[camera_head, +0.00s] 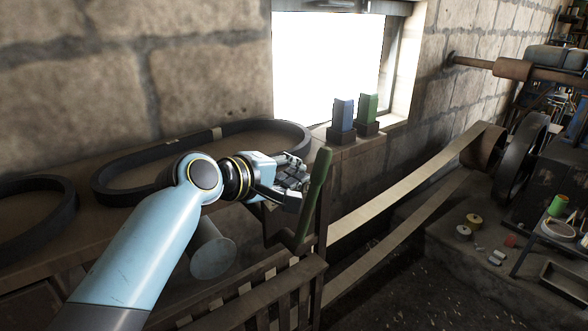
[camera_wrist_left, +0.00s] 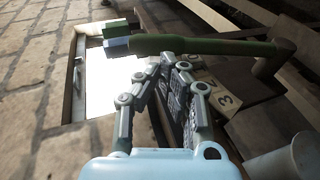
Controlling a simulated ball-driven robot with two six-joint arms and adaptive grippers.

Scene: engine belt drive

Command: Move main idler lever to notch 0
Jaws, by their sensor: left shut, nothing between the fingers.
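The main idler lever looks like a long green handle (camera_head: 316,182), standing upright and slightly tilted beside a wooden post in the head view. In the left wrist view the green lever (camera_wrist_left: 205,46) runs across the top, beyond my fingertips. A pale notch plate with numbers, a 3 among them (camera_wrist_left: 226,101), lies under the fingers there; the finger parts hide some of it. My left gripper (camera_head: 298,181) is close to the left side of the lever, shut and empty. Its fingertips (camera_wrist_left: 172,62) point at the lever; I cannot tell if they touch it. My right gripper is not in view.
Slatted wooden frame (camera_head: 270,300) stands below the lever. A flat belt (camera_head: 405,190) runs right to a large wheel (camera_head: 518,158). Blue (camera_head: 343,115) and green (camera_head: 368,108) blocks stand on the sill behind. A loose black belt (camera_head: 120,170) lies on the shelf at left.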

